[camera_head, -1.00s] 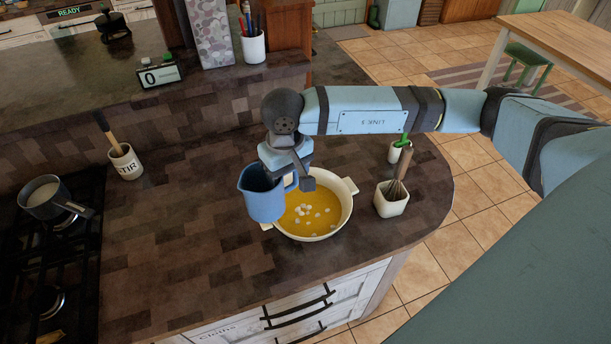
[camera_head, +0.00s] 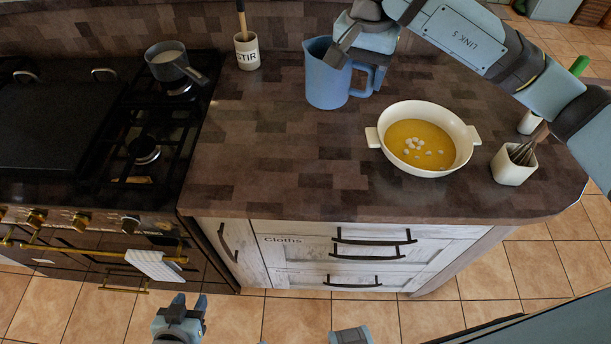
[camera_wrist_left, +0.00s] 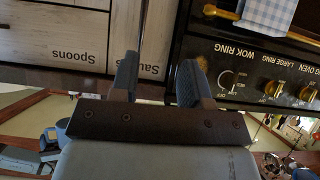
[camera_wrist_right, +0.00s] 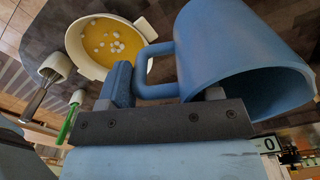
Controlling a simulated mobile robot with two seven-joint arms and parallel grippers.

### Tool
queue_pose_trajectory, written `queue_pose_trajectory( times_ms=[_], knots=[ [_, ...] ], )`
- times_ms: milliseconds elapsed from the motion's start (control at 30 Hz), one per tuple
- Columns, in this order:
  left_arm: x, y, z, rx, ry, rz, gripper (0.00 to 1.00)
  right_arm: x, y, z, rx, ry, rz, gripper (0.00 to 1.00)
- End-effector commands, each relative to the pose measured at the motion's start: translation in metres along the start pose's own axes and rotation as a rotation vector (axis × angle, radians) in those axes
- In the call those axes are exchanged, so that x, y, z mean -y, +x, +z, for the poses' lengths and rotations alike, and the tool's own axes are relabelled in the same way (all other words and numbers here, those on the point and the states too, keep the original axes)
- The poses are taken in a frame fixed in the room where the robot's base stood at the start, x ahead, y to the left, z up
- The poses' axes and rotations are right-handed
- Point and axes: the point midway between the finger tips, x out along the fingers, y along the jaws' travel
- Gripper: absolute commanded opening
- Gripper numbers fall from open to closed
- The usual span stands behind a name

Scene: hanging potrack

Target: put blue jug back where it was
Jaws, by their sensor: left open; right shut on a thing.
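The blue jug (camera_head: 327,80) is upright at the back of the counter, left of the white bowl. I cannot tell whether its base touches the counter. My right gripper (camera_head: 366,62) is shut on the jug's handle; in the right wrist view the jug (camera_wrist_right: 240,55) fills the right side, with its handle at the fingers (camera_wrist_right: 165,95). My left gripper (camera_head: 181,308) is open and empty, low in front of the counter; in the left wrist view its fingers (camera_wrist_left: 155,80) are apart, facing drawers and the stove front.
The white bowl (camera_head: 375,138) holds yellow liquid with white pieces. A whisk pot (camera_head: 514,166) stands right of it. A STIR pot (camera_head: 247,54) is left of the jug. A pan (camera_head: 168,66) sits on the stove (camera_head: 120,200). The counter's front left is clear.

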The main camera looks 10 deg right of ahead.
Motion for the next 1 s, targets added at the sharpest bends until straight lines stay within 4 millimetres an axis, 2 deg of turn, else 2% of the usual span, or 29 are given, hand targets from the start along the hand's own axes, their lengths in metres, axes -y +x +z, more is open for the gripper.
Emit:
queue_pose_trajectory(
  times_ms=[33, 133, 200, 267, 700, 800, 1000],
  knots=[
    [-0.002, 0.005, 0.004, -0.004, 0.000, 0.005, 0.43, 0.001, 0.002, -0.001, 0.000, 0.021, -0.002, 0.25],
    [-0.007, 0.006, 0.002, -0.012, -0.002, 0.012, 0.43, 0.002, 0.001, -0.001, 0.002, 0.049, -0.001, 0.25],
    [-0.009, 0.005, -0.002, -0.017, -0.004, 0.015, 0.43, 0.003, 0.008, 0.000, 0.005, 0.056, 0.002, 0.25],
    [-0.009, 0.004, -0.005, -0.020, -0.005, 0.015, 0.43, 0.002, 0.020, 0.000, 0.007, 0.058, 0.004, 0.25],
    [-0.006, -0.004, -0.017, -0.019, -0.004, 0.007, 0.43, 0.002, 0.131, 0.000, 0.005, 0.057, 0.003, 0.25],
    [-0.005, -0.005, -0.016, -0.015, -0.004, 0.006, 0.43, 0.002, 0.145, 0.000, 0.004, 0.056, 0.001, 0.25],
    [-0.005, -0.005, -0.015, -0.012, -0.004, 0.006, 0.43, 0.003, 0.159, 0.000, 0.003, 0.055, 0.001, 0.25]
  ],
)
